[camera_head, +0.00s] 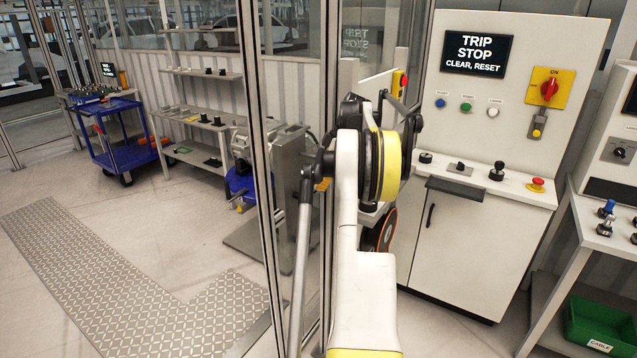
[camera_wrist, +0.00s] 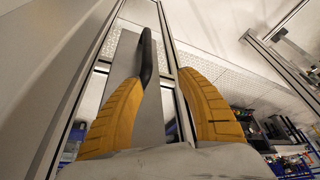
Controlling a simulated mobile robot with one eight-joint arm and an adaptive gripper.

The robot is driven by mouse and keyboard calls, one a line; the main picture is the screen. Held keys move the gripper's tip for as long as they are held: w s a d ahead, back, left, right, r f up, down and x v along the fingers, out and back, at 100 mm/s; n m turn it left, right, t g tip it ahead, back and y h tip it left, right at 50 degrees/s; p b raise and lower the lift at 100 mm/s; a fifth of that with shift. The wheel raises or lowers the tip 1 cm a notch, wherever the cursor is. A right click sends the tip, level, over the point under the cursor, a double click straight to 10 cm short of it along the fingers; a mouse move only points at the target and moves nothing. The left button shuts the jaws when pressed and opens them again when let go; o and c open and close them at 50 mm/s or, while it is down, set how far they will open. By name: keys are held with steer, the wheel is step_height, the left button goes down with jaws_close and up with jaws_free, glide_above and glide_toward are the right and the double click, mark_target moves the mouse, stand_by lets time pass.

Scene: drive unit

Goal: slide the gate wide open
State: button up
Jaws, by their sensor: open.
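The gate shows in the wrist view as an aluminium-framed panel with a grey plate (camera_wrist: 124,60) and a dark bar handle (camera_wrist: 148,58). My gripper (camera_wrist: 160,78) has two yellow-orange fingers standing apart, one on each side of the handle's lower end. I cannot tell whether either finger touches it. In the head view the gate's metal uprights (camera_head: 262,140) stand left of my arm. Only a bit of my gripper (camera_head: 322,185) shows there; my arm hides the handle and most of the gripper.
A white control cabinet (camera_head: 463,235) with a "TRIP STOP" screen (camera_head: 477,47) stands to the right. A blue cart (camera_head: 125,150) and a grey shelf bench (camera_head: 200,125) are behind the fence. A green bin (camera_head: 600,322) sits low right. The floor at left is clear.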

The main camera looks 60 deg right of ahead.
steer(key=s+d+p, duration=0.2)
steer(key=s+d, duration=0.2)
steer(key=s, duration=0.3)
steer(key=shift+s, duration=0.15)
stand_by(0.4)
steer(key=shift+d, duration=0.1)
stand_by(0.4)
